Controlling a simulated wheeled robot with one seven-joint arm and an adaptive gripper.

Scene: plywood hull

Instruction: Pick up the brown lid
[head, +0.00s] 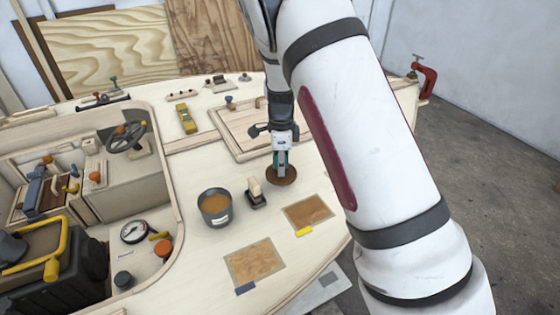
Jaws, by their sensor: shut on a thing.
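The brown lid (283,178) is a flat, round disc on the pale plywood deck, right of the middle of the picture. My gripper (281,171) points down over it, and its fingers are closed at the lid's middle. The part of the lid between the fingertips is hidden. The lid looks level; I cannot tell whether it touches the deck or is slightly above it.
A dark pot (215,208) with brown contents and a small block with a pale handle (255,193) stand left of the lid. Brown patches (308,212) lie nearer. A raised hatch (240,125) is behind. The cockpit opening (165,190) is at left.

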